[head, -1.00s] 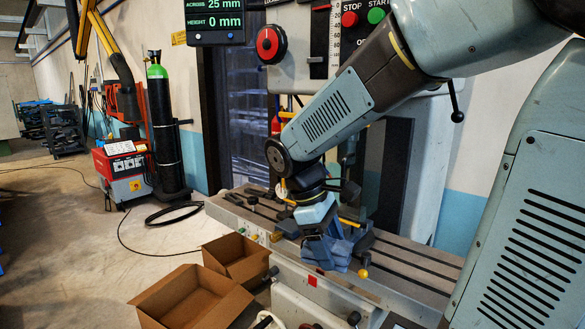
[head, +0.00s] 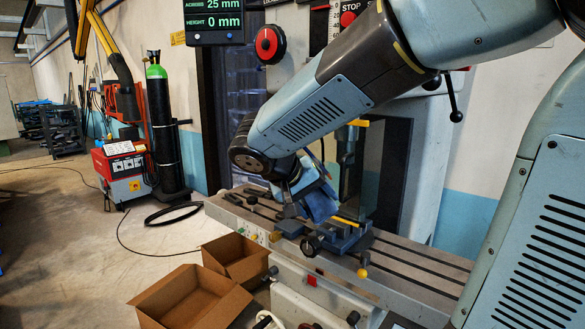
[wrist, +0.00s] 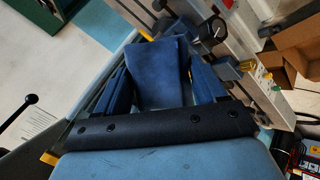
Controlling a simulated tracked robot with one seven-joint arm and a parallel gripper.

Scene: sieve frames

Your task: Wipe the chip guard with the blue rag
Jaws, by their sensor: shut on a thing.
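My gripper (head: 303,186) is tilted above the milling table and shut on the blue rag (head: 321,203). In the wrist view the rag (wrist: 160,75) is a flat blue cloth between the two dark blue fingers of my gripper (wrist: 162,88), reaching past them. In the head view the rag hangs just left of and above the blue vise (head: 340,238). A yellow strip (head: 346,221) near the vise and another higher up may edge the chip guard. I cannot make out its pane clearly, nor whether the rag touches it.
The long slotted machine table (head: 415,262) runs under my gripper. Two open cardboard boxes, the nearer one (head: 165,290) at lower left, are on the near side.

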